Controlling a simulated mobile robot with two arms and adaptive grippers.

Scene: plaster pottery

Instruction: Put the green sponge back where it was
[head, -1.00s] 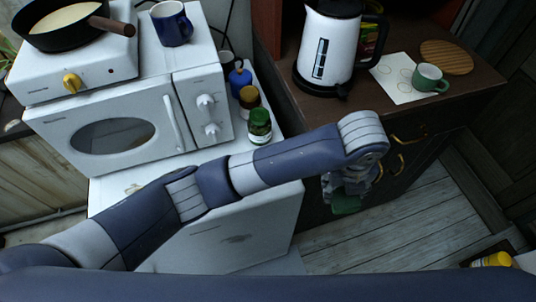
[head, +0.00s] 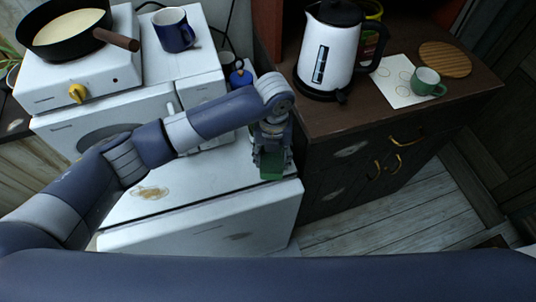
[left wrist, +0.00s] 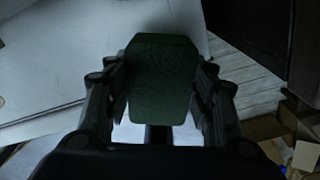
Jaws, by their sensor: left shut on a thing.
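The green sponge (head: 271,167) is held in my left gripper (head: 271,152), over the right part of the white cabinet top (head: 190,185) in the head view. In the left wrist view the sponge (left wrist: 162,80) sits between the two dark fingers of my left gripper (left wrist: 160,95), which are shut on it. The white top shows behind it at the left, near its edge. I cannot tell whether the sponge touches the top. My right gripper is in neither view.
A white microwave (head: 100,130) stands behind, carrying a hotplate with a pan (head: 68,30) and a blue mug (head: 173,30). A blue-capped bottle (head: 240,77) is close behind my gripper. A kettle (head: 328,50) and green mug (head: 427,82) stand on the dark cabinet.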

